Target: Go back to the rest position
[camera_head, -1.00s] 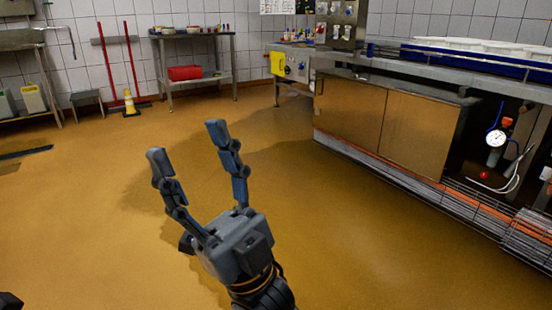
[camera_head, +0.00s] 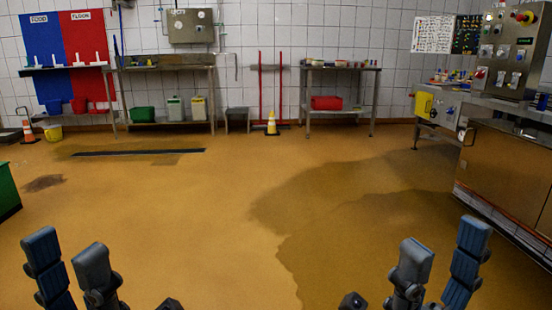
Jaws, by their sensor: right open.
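My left gripper (camera_head: 68,262) is at the bottom left of the head view. Its two blue-grey fingers stand apart with only floor between them, so it is open and empty. My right gripper (camera_head: 444,252) is at the bottom right, also with its fingers apart and nothing between them. Both point up and away over the bare floor (camera_head: 210,235), and neither touches anything. The palms of both grippers are cut off by the lower edge of the picture. No cheese mould can be made out.
A steel cabinet (camera_head: 503,172) with a control panel (camera_head: 508,60) stands at the right. A green bin edge (camera_head: 8,190) shows at the left. The middle floor is open.

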